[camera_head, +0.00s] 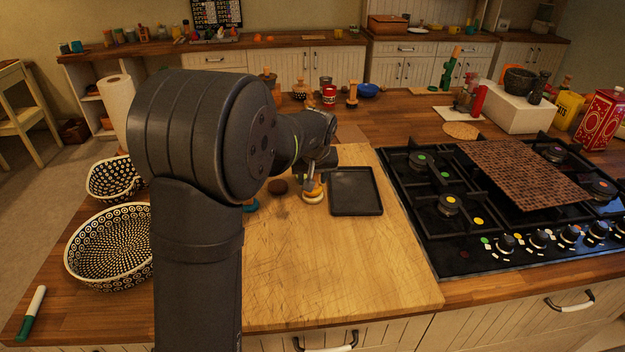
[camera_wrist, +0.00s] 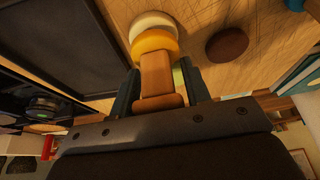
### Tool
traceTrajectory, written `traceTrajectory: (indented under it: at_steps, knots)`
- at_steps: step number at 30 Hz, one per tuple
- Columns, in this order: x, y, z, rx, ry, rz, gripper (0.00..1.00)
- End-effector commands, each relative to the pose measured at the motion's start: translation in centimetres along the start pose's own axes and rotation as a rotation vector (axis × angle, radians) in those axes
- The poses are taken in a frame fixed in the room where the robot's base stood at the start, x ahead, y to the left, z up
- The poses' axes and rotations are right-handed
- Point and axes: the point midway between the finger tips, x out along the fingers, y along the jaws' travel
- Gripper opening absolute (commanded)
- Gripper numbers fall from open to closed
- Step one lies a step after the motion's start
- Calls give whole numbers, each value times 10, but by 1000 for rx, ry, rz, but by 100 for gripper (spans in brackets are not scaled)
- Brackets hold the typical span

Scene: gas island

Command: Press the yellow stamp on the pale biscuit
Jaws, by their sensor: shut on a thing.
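My gripper (camera_head: 312,183) is shut on the brown handle (camera_wrist: 157,78) of the yellow stamp (camera_wrist: 153,42); one finger shows on each side of the handle in the wrist view. The stamp's yellow disc points down and also shows in the head view (camera_head: 313,192). The pale biscuit (camera_wrist: 151,21) lies directly by the disc's far face, and in the head view the pale biscuit (camera_head: 313,200) shows just below the disc. They look touching or nearly so; I cannot tell which. The disc hides part of the biscuit.
A dark brown biscuit (camera_head: 278,187) lies to the left on the wooden board (camera_head: 330,260). A teal object (camera_head: 250,205) is partly hidden by my arm. A black tray (camera_head: 355,190) lies close on the right, with the gas hob (camera_head: 470,240) beyond. The board's front is clear.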

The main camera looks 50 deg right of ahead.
Motion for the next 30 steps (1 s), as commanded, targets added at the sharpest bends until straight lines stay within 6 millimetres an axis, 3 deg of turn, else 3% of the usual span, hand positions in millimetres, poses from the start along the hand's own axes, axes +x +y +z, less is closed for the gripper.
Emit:
traceTrajectory:
  at_steps: [18,30]
  knots:
    - [-51,0,-22,0,3,1,16]
    - [-55,-1,-23,-1,2,0,16]
